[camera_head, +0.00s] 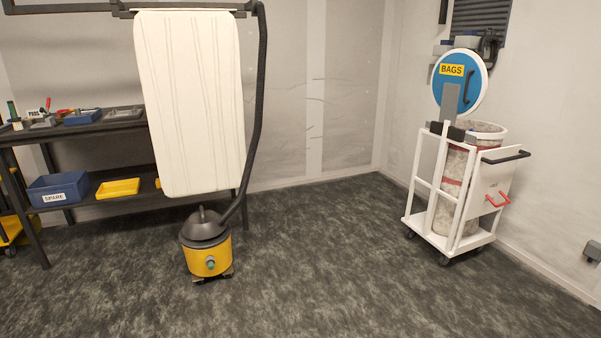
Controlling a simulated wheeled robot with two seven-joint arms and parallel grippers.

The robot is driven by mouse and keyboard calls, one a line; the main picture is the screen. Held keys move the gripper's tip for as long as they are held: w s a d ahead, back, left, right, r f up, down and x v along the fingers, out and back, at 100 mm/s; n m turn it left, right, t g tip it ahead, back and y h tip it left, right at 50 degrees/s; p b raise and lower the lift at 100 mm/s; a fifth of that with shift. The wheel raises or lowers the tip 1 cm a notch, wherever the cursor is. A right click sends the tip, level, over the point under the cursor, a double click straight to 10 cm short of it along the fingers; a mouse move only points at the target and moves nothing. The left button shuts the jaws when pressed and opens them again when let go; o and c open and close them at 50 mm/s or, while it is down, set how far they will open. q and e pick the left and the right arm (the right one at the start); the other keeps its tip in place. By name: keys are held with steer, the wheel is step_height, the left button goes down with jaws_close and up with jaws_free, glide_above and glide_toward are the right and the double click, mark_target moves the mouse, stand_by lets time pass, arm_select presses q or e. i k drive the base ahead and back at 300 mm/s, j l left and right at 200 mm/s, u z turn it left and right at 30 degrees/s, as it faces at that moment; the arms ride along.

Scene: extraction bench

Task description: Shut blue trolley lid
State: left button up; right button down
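The blue trolley lid (461,84) is a round blue disc with a pale rim, a yellow BAGS label and a dark handle (469,86). It stands upright, raised on a grey bracket at the near side of the white trolley (411,220) on the right. Below and behind it, the top of the grey and red drum (481,128) in the trolley is uncovered. The trolley has a dark push bar and a red handle on its side panel. Neither of my grippers is in view.
A yellow vacuum (206,258) with a dark hose stands on the floor under a hanging cream filter bag (190,100). A dark bench (90,130) with tools and bins is at left. Grey floor (340,250) is clear before the trolley. Walls stand close behind it.

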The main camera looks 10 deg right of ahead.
mark_target(460, 84)
steer(key=i+l+z, duration=0.15)
steer(key=i+z, duration=0.65)
steer(key=i+j+z, duration=0.2)
steer(key=i+z, duration=0.2)
steer(key=i, duration=0.15)
steer(key=i+l, duration=0.1)
steer(key=i, duration=1.85)
steer(key=l+z, duration=0.05)
steer(key=l, duration=0.05)
